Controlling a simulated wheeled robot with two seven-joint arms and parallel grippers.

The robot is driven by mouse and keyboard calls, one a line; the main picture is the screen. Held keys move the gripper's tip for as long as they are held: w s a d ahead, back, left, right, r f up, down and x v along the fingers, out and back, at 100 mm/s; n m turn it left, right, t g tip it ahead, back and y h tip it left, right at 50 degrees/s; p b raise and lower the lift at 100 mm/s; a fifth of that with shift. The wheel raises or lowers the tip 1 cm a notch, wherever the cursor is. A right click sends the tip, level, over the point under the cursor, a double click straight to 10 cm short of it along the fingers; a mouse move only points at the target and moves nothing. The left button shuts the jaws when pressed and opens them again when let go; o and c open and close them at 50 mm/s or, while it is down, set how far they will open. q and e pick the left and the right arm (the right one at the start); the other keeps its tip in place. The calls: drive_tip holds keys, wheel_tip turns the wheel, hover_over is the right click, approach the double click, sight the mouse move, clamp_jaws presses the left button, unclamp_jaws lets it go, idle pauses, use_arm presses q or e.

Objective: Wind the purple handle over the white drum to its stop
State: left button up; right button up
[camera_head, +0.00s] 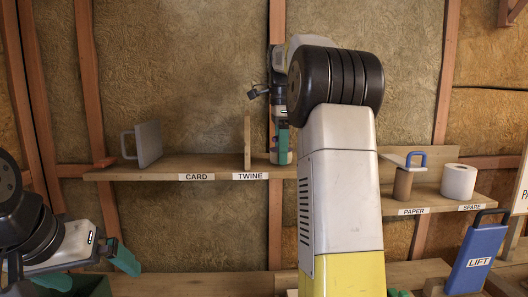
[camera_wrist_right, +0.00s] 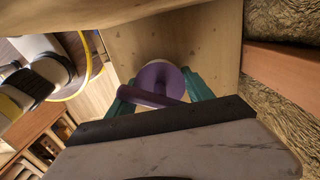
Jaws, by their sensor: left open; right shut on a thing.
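The purple handle (camera_wrist_right: 176,80) shows in the right wrist view as a round purple disc with a bar across it. My right gripper (camera_wrist_right: 158,92) has its teal fingers on both sides of the handle and is shut on it. In the head view my right gripper (camera_head: 281,140) is at the shelf beside the TWINE label, partly behind my own arm; I cannot make out the purple handle there. My left gripper (camera_head: 95,272) is open and empty at the lower left, below the shelf.
The wooden shelf (camera_head: 130,174) carries a grey panel with a handle (camera_head: 148,144) at CARD and an upright wooden divider (camera_head: 247,143).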

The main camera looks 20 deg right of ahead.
drive_tip(key=m, duration=0.5)
drive_tip(key=shift+w+r+m, duration=0.1)
drive_tip(key=shift+r+m, duration=0.05)
drive_tip(key=shift+m, duration=0.25)
drive_tip(key=shift+o, duration=0.4)
drive_tip(key=shift+d+m, duration=0.25)
drive_tip(key=shift+m, duration=0.75)
drive_tip(key=o, duration=1.7)
drive_tip(key=shift+a+r, duration=0.1)
drive_tip(key=shift+r, duration=3.65)
drive_tip(key=shift+s, duration=0.2)
